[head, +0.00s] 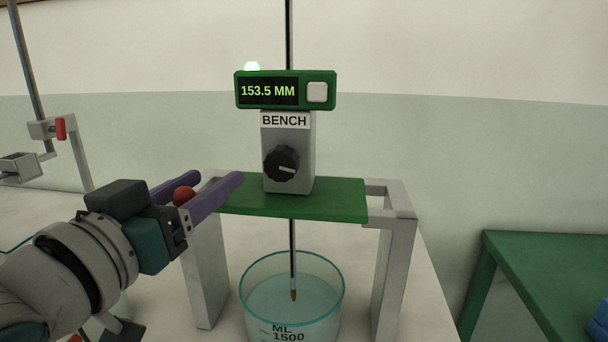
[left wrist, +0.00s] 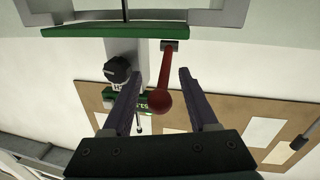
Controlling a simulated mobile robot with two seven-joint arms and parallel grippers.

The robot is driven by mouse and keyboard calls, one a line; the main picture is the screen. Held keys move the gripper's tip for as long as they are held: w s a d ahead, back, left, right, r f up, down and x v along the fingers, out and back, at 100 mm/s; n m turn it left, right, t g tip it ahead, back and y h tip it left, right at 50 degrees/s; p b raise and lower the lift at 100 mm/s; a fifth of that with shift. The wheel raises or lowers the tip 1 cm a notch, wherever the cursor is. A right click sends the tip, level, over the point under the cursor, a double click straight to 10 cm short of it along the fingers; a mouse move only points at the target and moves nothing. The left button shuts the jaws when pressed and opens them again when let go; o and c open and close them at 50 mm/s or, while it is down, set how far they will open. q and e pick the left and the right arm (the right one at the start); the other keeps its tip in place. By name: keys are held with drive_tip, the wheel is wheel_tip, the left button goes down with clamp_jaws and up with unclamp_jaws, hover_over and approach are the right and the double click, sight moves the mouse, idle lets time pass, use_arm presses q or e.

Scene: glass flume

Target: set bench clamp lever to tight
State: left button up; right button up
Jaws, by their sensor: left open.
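The bench clamp lever is a red rod with a ball end. My left gripper (head: 218,177) is open around the lever, and the left wrist view shows the same gripper (left wrist: 158,73) with gaps on both sides of the ball. The grey BENCH clamp body (head: 303,172) stands upright on the shelf. My right gripper is not in view.
A black knob (head: 282,163) is on the clamp body, below a green display (head: 286,90) reading 153.5 MM. A thin rod dips into a glass beaker (head: 252,312) below the green shelf (head: 340,203). A green table (head: 530,250) stands at the right.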

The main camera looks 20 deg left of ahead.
use_arm(q)
drive_tip(key=shift+w, duration=0.1)
clamp_jaws()
idle(0.4)
idle(1.0)
